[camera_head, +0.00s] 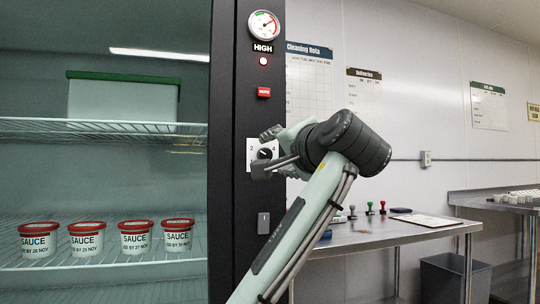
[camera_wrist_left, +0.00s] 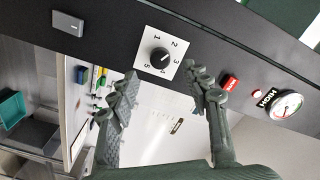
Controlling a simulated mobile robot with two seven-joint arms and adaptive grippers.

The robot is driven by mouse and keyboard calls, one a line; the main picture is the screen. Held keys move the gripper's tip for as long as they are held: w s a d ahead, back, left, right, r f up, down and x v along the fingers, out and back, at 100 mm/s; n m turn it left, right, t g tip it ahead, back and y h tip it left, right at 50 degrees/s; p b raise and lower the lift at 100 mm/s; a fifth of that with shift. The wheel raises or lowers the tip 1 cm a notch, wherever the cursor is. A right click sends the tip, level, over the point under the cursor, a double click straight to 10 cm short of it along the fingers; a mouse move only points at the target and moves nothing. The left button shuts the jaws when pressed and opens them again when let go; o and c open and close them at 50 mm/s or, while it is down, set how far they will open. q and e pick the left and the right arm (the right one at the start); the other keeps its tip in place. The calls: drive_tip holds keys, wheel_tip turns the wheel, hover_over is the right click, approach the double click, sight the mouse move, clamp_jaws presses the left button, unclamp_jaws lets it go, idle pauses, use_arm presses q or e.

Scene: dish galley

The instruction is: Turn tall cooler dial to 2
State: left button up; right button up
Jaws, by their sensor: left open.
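The dial (camera_head: 264,154) is a black round knob on a white numbered plate, set in the black front post of the tall cooler (camera_head: 228,200). In the left wrist view the dial (camera_wrist_left: 159,57) shows with numbers 1 to 5 around it. A pale mark on the knob seems to face the upper right, towards the 2, but it is too small to be certain. My left gripper (camera_head: 263,152) is open, its fingers apart on either side of the dial. In the wrist view the gripper (camera_wrist_left: 160,78) frames the plate; contact with the knob cannot be told. My right gripper is out of view.
Above the dial are a red button (camera_head: 264,92), a red lamp (camera_head: 263,61) and a gauge (camera_head: 263,25). A grey switch (camera_head: 263,222) is below. Sauce tubs (camera_head: 86,238) stand inside the cooler. A steel table (camera_head: 372,236) with stamps and a grey bin (camera_head: 455,278) are at right.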

use_arm(q)
drive_tip(key=v, duration=0.5)
drive_tip(key=shift+s+d, duration=0.1)
drive_tip(key=shift+s, duration=0.2)
drive_tip(key=shift+f, duration=0.1)
